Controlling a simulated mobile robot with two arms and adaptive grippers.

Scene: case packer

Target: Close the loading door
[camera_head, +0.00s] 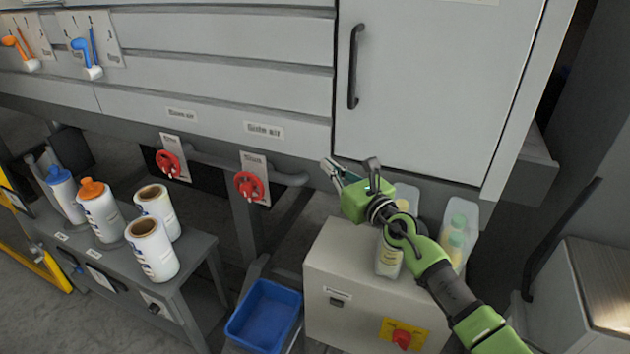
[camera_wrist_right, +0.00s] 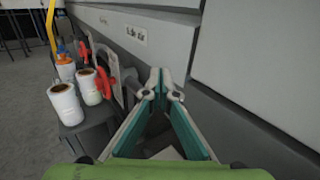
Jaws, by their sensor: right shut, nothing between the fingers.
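A light grey door (camera_head: 440,90) with a vertical black bar handle (camera_head: 354,66) fills the upper right of the head view. It looks flush with the machine front, but I cannot tell whether it is fully closed. No readable label marks it as the loading door. My right gripper (camera_head: 350,168) is below the door's lower left corner, apart from the handle. In the wrist view the right gripper (camera_wrist_right: 160,75) points along the machine front, its fingers empty and shut. My left gripper is not in view.
Red valve knobs (camera_head: 249,186) stick out left of my right gripper. A grey control box (camera_head: 365,290) with bottles (camera_head: 389,255) stands beneath my right arm. A blue bin (camera_head: 264,316) sits beside it. White rolls and bottles stand on a grey bench (camera_head: 190,255) at left.

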